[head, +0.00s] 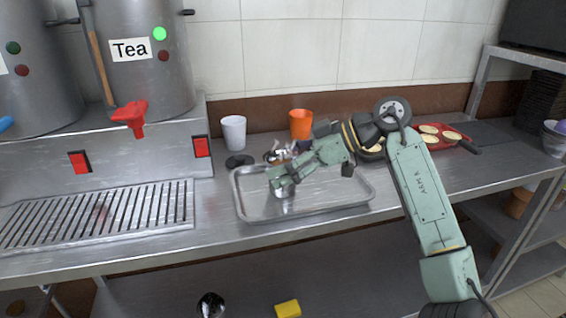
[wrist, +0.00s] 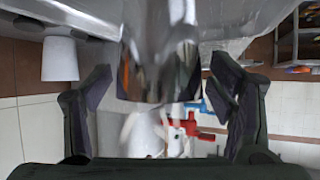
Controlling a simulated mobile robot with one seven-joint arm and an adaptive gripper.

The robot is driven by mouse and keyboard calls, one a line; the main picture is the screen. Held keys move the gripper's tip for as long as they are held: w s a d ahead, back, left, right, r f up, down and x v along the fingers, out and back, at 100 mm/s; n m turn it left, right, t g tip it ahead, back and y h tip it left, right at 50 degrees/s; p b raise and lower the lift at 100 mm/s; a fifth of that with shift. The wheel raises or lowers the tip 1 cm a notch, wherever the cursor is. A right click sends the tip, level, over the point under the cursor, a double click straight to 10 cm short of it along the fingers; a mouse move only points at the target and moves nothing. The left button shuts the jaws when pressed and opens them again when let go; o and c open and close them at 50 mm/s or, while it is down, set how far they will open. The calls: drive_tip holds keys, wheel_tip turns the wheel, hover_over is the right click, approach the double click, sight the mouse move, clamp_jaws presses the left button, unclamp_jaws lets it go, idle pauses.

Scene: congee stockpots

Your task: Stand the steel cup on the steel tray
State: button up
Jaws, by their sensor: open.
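The steel tray (head: 345,200) lies on the counter in the middle of the head view. The steel cup (head: 284,194) is small and shiny there, over the left-middle part of the tray and mostly covered by my gripper (head: 280,184). In the wrist view the steel cup (wrist: 160,75) is large and mirror-like, between my two spread fingers. A gap shows on each side of it. My gripper is open, low over the tray. The cup seems to stand on the tray, but its base is hard to make out.
A white cup (head: 233,133) and an orange cup (head: 301,124) stand behind the tray. A dark disc (head: 239,161) lies near the tray's back left corner. The tea urn (head: 140,75) and drip grate (head: 100,215) are left. A red pan (head: 432,136) is right. The tray's right half is clear.

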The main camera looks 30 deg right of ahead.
drive_tip(key=shift+r, duration=0.2)
drive_tip(key=b+v, duration=0.1)
drive_tip(key=v, duration=1.1)
idle(0.8)
